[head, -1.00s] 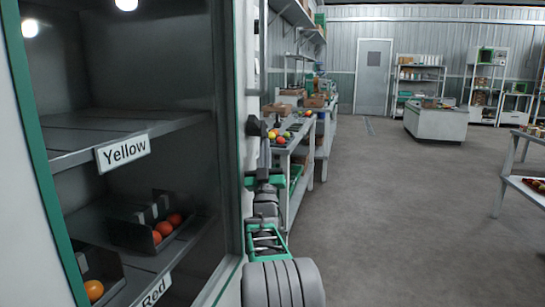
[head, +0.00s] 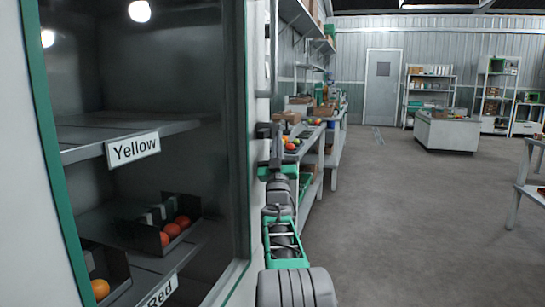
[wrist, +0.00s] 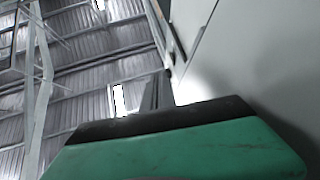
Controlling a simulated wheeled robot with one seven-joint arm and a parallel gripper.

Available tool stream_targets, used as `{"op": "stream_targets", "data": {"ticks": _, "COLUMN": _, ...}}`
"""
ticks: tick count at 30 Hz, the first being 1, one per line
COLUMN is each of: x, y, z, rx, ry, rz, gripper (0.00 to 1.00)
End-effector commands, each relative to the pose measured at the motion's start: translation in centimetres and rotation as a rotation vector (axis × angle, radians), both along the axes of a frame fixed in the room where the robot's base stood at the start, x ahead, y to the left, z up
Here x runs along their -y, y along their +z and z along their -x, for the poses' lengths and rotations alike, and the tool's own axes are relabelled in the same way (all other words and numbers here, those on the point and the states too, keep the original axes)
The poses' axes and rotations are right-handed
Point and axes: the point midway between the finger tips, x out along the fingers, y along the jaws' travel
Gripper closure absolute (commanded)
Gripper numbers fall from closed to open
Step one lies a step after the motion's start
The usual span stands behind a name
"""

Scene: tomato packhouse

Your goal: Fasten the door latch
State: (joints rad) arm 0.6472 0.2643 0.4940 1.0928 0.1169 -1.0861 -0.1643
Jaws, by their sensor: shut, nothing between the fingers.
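The cabinet door (head: 246,150) is a dark glass panel in a green and grey frame, filling the left of the head view. A small pale fitting (head: 267,66) on the narrow face right of the door may be the latch; its position cannot be read. My gripper (head: 268,130) is beside that narrow face, below the fitting, with its fingers shut and empty. In the wrist view, the dark fingers (wrist: 157,90) stick up beyond the green and black gripper body, beside a pale panel (wrist: 250,60). A thin bar runs along the panel edge. Contact cannot be told.
Behind the glass are shelves with a "Yellow" label (head: 133,149) and trays of orange-red tomatoes (head: 172,231). A bench (head: 312,155) with produce stands just beyond my arm. A white counter (head: 447,134) stands farther back. The grey floor (head: 420,230) on the right is open.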

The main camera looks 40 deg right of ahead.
Motion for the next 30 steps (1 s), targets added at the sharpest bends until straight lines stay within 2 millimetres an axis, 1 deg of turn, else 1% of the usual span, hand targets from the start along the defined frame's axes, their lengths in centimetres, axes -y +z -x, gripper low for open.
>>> {"op": "stream_targets", "data": {"ticks": 13, "x": 0.0, "y": 0.4, "z": 0.1, "rx": 0.004, "ry": 0.001, "rz": 0.003, "gripper": 1.00}}
{"op": "stream_targets", "data": {"ticks": 16, "x": 0.0, "y": -0.2, "z": 0.1, "rx": 0.004, "ry": 0.001, "rz": 0.003, "gripper": 1.00}}
{"op": "stream_targets", "data": {"ticks": 17, "x": 0.0, "y": -0.5, "z": 0.1, "rx": 0.004, "ry": 0.001, "rz": 0.003, "gripper": 1.00}}
{"op": "stream_targets", "data": {"ticks": 20, "x": 0.1, "y": -2.4, "z": 0.1, "rx": 0.003, "ry": 0.002, "rz": 0.001, "gripper": 1.00}}
{"op": "stream_targets", "data": {"ticks": 23, "x": 0.1, "y": -4.8, "z": 0.2, "rx": 0.001, "ry": 0.005, "rz": 0.000, "gripper": 1.00}}
{"op": "stream_targets", "data": {"ticks": 24, "x": 0.2, "y": -5.3, "z": 0.3, "rx": -0.001, "ry": 0.005, "rz": -0.001, "gripper": 1.00}}
{"op": "stream_targets", "data": {"ticks": 25, "x": 0.4, "y": -5.2, "z": 0.4, "rx": -0.003, "ry": 0.004, "rz": -0.002, "gripper": 1.00}}
{"op": "stream_targets", "data": {"ticks": 26, "x": 0.5, "y": -5.8, "z": 0.5, "rx": -0.004, "ry": 0.004, "rz": -0.003, "gripper": 1.00}}
{"op": "stream_targets", "data": {"ticks": 30, "x": 0.7, "y": -9.2, "z": 1.0, "rx": -0.003, "ry": 0.006, "rz": -0.004, "gripper": 1.00}}
